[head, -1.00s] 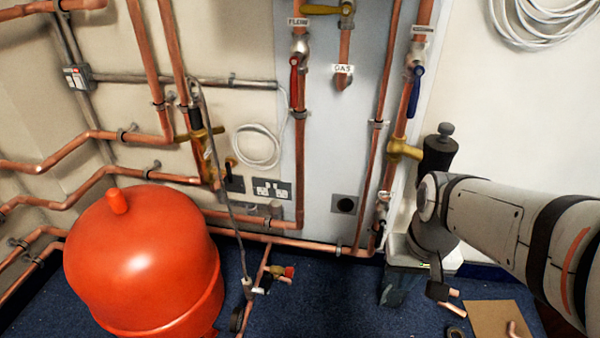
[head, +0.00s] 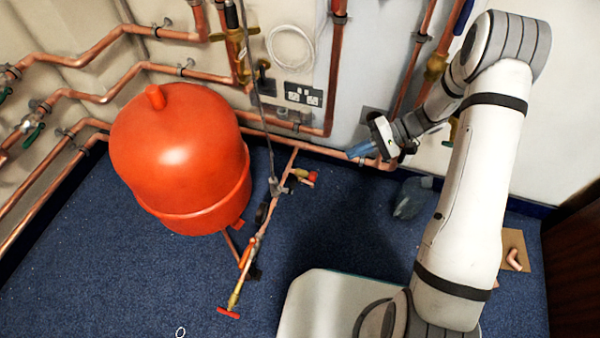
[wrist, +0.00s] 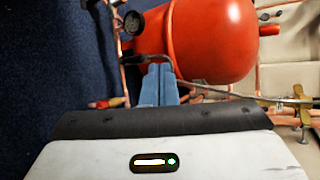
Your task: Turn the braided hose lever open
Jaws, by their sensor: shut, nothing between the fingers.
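The grey braided hose (head: 257,100) hangs from a brass valve (head: 237,42) on the wall down to a fitting (head: 275,187) on the floor pipe, left of my gripper. A small dark handle (head: 262,68) shows beside the brass valve; I cannot tell whether it is the hose lever or how it is set. My gripper (head: 358,150) is shut and empty, its blue fingers pointing left, apart from the hose in the head view. The wrist view shows the shut fingers (wrist: 159,84), with the hose (wrist: 235,95) running right to brass fittings (wrist: 298,103).
The red vessel (head: 180,155) stands left of the hose and lies beyond my fingers in the wrist view. A floor pipe with a gauge (head: 262,213) and a red-handled valve (head: 228,313) runs toward the front. Blue carpet (head: 330,215) is clear between.

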